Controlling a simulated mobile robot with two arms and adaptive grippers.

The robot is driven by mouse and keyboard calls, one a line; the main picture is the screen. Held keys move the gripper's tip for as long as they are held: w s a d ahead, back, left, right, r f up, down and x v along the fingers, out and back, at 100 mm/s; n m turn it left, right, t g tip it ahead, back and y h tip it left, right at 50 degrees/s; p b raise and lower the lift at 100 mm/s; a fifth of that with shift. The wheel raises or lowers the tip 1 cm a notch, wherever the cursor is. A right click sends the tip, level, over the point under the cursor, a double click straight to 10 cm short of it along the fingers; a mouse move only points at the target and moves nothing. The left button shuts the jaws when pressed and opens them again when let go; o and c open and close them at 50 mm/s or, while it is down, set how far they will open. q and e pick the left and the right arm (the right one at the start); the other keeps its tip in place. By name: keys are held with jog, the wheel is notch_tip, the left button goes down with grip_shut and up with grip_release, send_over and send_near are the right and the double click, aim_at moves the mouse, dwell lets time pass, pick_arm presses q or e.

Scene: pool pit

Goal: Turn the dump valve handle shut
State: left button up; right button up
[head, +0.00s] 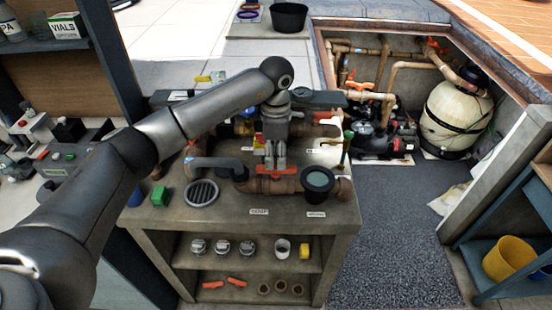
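An orange valve handle (276,172) sits on a brown pipe near the front of the bench. It lies crosswise, roughly along the pipe. I take it as the dump valve handle; the label below it is too small to read. My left gripper (275,165) points down right over the handle's middle, its two fingers close together with a narrow gap. The fingertips are at or just above the handle; I cannot tell whether they touch or grip it. The gripper hides part of the piping behind. My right gripper is not in view.
A dark round-topped fitting (318,180) stands right of the handle, and a round grate (202,193) and green block (159,196) lie left on the bench (230,222). More orange-handled valves and pipes crowd behind. The mat (395,240) at right is clear.

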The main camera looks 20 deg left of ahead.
aim_at(276, 167)
pick_arm(q)
jog(key=shift+f+p, duration=0.4)
jog(key=shift+f, duration=1.35)
grip_shut()
